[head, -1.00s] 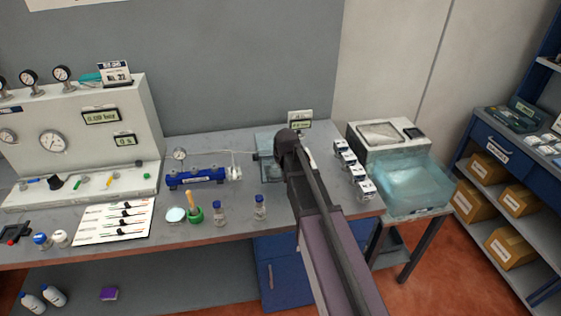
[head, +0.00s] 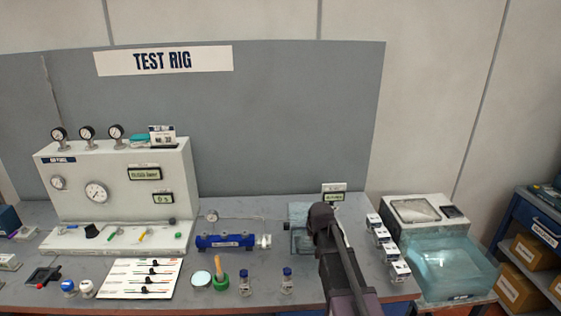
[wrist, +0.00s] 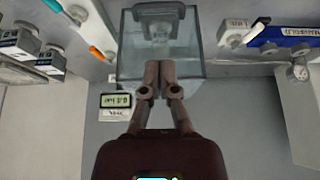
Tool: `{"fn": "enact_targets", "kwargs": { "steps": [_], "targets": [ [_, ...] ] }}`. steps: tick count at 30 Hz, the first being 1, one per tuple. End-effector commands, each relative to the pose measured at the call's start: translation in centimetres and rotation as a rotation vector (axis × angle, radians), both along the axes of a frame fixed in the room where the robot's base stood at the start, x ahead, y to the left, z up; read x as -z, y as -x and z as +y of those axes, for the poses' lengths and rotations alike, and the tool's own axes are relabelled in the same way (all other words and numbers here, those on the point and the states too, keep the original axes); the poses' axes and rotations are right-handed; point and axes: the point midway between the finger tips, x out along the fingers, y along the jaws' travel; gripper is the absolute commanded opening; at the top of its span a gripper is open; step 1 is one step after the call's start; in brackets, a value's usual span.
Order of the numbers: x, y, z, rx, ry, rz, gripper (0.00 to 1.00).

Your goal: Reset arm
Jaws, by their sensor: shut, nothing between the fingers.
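My arm reaches up over the bench in the head view and ends near a clear box (head: 299,212). My gripper (wrist: 155,92) shows in the wrist view with its two fingers together and nothing between them. The same clear box (wrist: 197,50) lies behind the fingertips there. Whether the fingers touch it cannot be told. In the head view the arm hides the fingers.
A white gas panel (head: 115,190) with gauges stands at the left of the bench. A blue cylinder (head: 225,242), small bottles and a row of small white boxes (head: 380,236) are around the arm. A clear tub (head: 440,268) is at the right.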

Motion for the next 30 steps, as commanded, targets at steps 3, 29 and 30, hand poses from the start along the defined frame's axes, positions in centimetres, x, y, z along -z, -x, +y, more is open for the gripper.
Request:
{"fn": "enact_targets", "kwargs": {
  "steps": [3,29,30],
  "targets": [
    [1.0,2.6,0.0,0.0,0.0,0.043,0.0],
    [6.2,23.2,-0.3,0.002,-0.002,0.474,0.0],
    [6.2,23.2,-0.2,0.002,-0.002,0.474,0.0]
  ]
}}
